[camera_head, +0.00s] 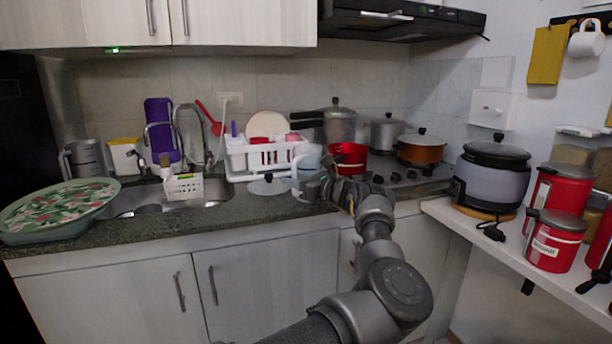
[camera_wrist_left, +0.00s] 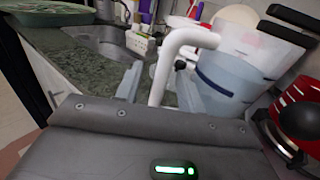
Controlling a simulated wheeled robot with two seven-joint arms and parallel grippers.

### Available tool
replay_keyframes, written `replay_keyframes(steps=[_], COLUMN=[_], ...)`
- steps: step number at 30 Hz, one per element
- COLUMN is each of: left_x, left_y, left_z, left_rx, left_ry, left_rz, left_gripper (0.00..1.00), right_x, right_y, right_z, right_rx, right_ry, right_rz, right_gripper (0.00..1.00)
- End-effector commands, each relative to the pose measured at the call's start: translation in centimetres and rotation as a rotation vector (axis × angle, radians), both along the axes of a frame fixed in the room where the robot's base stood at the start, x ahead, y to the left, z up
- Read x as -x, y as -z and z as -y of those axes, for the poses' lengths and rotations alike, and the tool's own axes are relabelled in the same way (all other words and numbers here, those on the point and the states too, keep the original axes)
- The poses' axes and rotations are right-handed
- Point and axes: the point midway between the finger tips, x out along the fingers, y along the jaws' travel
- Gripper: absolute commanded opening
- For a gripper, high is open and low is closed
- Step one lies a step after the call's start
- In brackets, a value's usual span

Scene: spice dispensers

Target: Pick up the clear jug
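The clear jug (camera_wrist_left: 228,85) is bluish and see-through, with a dark band and a white handle (camera_wrist_left: 165,72), in the left wrist view. It stands upright on the counter. In the head view the jug (camera_head: 309,155) shows small beside the dish rack, partly hidden by my gripper. My left gripper (camera_head: 312,186) is at the jug. In the left wrist view its two fingers (camera_wrist_left: 158,88) are apart, with the white handle standing in the gap and room showing on both sides. My right gripper is in neither view.
A white dish rack (camera_head: 240,160) stands behind and left of the jug. A red pot (camera_head: 347,157) is close on the right, by the stove. A glass lid (camera_head: 267,186) lies left of my gripper. The sink (camera_head: 145,197) and a patterned tray (camera_head: 55,208) are farther left.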

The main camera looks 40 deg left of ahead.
Motion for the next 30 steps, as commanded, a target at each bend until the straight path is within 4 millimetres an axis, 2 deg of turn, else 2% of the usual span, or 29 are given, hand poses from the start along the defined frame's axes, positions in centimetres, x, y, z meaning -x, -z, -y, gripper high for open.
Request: replay_keyframes(steps=[3, 6, 14, 23, 30], left_x=[-0.1, -0.1, -0.1, -0.1, -0.1], left_y=[-0.1, 0.0, 0.0, 0.0, 0.0], left_z=[-1.8, -2.5, -2.7, -2.7, -2.6], left_rx=[-0.001, -0.001, 0.000, 0.000, -0.001], left_ry=[-0.003, -0.002, -0.001, -0.001, -0.001], left_rz=[-0.001, -0.001, 0.000, 0.000, 0.000], left_gripper=[0.39, 0.39, 0.39, 0.01, 0.00], right_x=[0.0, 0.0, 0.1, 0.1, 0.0], right_y=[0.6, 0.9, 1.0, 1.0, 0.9], right_z=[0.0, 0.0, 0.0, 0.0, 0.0], right_rx=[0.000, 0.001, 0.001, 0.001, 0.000], right_ry=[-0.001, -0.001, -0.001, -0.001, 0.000], right_rz=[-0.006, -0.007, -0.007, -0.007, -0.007], right_gripper=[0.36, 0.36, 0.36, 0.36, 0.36])
